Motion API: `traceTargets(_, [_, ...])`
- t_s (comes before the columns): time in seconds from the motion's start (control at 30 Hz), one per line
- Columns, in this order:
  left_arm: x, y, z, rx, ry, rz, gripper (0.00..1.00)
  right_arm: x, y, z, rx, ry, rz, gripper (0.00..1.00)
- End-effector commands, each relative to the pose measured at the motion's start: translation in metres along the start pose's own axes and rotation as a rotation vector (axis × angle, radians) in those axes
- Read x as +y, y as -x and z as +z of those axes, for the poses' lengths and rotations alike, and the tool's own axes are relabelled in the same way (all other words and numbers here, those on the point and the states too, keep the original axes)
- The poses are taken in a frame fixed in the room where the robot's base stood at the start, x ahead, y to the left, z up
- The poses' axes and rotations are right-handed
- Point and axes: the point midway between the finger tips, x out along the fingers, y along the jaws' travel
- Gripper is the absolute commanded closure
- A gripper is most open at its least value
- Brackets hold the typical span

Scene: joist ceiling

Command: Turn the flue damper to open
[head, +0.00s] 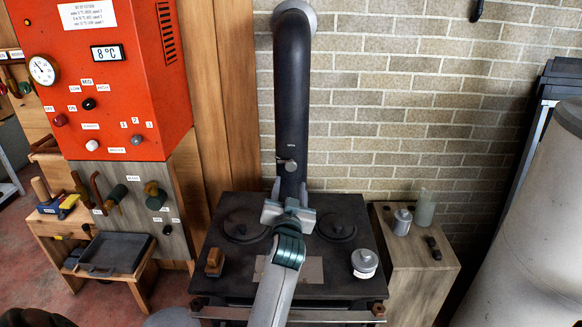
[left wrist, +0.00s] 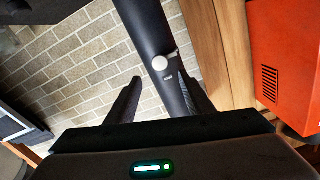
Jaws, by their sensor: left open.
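The black flue pipe (head: 292,90) rises from the stove and bends at the top toward the brick wall. The flue damper (head: 289,165) is a small pale metal knob with a short bar pointing left on the pipe's front. A tiny label above it is too small to read surely. My left gripper (head: 290,186) is open just below the damper, its fingers apart at either side of the pipe. In the left wrist view the damper knob (left wrist: 160,63) lies beyond the open fingertips, between them and apart from both. My right gripper is not in view.
A wooden side cabinet (head: 425,275) with jars stands right. An orange control box (head: 120,80) hangs left. A large pale cylinder (head: 530,230) fills the right edge.

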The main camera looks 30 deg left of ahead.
Motion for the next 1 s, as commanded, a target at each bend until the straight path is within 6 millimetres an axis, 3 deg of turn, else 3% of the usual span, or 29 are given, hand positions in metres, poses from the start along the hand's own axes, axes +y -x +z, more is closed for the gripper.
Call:
traceTargets(0.1, [-0.001, -0.023, -0.003, 0.001, -0.001, 0.0, 0.53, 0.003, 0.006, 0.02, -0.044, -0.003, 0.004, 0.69])
traceTargets(0.33, [-0.001, -0.063, -0.002, 0.0, -0.002, -0.001, 0.53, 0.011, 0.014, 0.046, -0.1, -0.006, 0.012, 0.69])
traceTargets(0.6, [0.0, -0.095, -0.001, 0.0, 0.0, -0.001, 0.53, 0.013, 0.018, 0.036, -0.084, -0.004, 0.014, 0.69])
traceTargets(1.0, [0.0, -0.103, 0.0, 0.0, 0.0, 0.0, 0.53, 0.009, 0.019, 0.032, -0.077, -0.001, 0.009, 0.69])
